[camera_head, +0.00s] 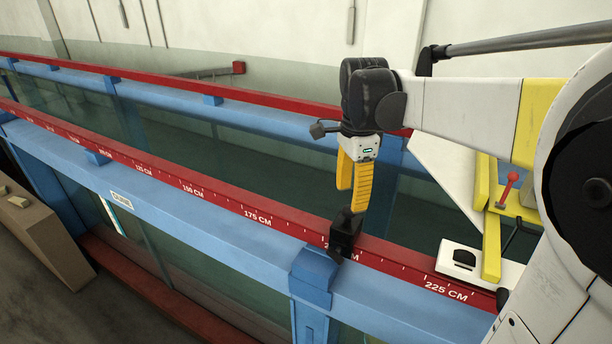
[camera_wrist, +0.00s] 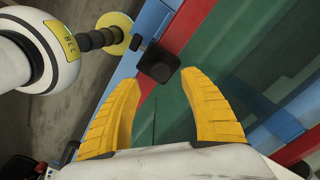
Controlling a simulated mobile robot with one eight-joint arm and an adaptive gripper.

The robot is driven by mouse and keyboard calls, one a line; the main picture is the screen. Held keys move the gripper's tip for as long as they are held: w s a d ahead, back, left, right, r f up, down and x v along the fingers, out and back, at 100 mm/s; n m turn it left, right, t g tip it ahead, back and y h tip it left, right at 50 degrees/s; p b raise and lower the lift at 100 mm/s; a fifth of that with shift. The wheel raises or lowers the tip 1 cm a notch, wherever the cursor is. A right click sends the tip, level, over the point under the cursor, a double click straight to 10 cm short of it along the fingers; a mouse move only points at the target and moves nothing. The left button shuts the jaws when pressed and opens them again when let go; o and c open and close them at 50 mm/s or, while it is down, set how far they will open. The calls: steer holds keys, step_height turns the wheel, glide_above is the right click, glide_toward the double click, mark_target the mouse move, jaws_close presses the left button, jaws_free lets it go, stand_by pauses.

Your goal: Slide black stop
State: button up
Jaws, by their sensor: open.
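The black stop (camera_head: 345,238) is a small dark block with an upright top part. It sits on the red rail (camera_head: 285,218) with the white scale, close to the 200 cm marking, which it partly covers. In the wrist view the black stop (camera_wrist: 158,62) shows from above, just beyond and between my fingertips. My gripper (camera_head: 351,199) has yellow fingers pointing down, just above the stop. In the wrist view my gripper (camera_wrist: 158,77) is open with nothing between its fingers. I cannot tell whether a finger touches the stop.
The blue frame (camera_head: 190,215) of the flume runs under the rail, with glass walls below. A second red rail (camera_head: 230,98) runs along the far side. A white plate (camera_head: 480,264) with yellow parts and a red-knobbed lever (camera_head: 508,188) lies right of the stop. The scale rail left of the stop looks clear.

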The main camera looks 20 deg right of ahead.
mark_target(349, 209)
steer(key=shift+f+p, duration=0.3)
steer(key=shift+f, duration=2.05)
jaws_close()
steer(key=s+d, duration=0.3)
steer(key=s, duration=0.1)
steer(key=s+d+b, duration=0.1)
steer(key=s+d, duration=0.3)
steer(key=s, duration=0.1)
steer(key=s+d, duration=0.3)
steer(key=s, duration=0.2)
steer(key=shift+d, duration=0.4)
jaws_free()
steer(key=shift+w, duration=0.1)
steer(key=shift+r, duration=0.1)
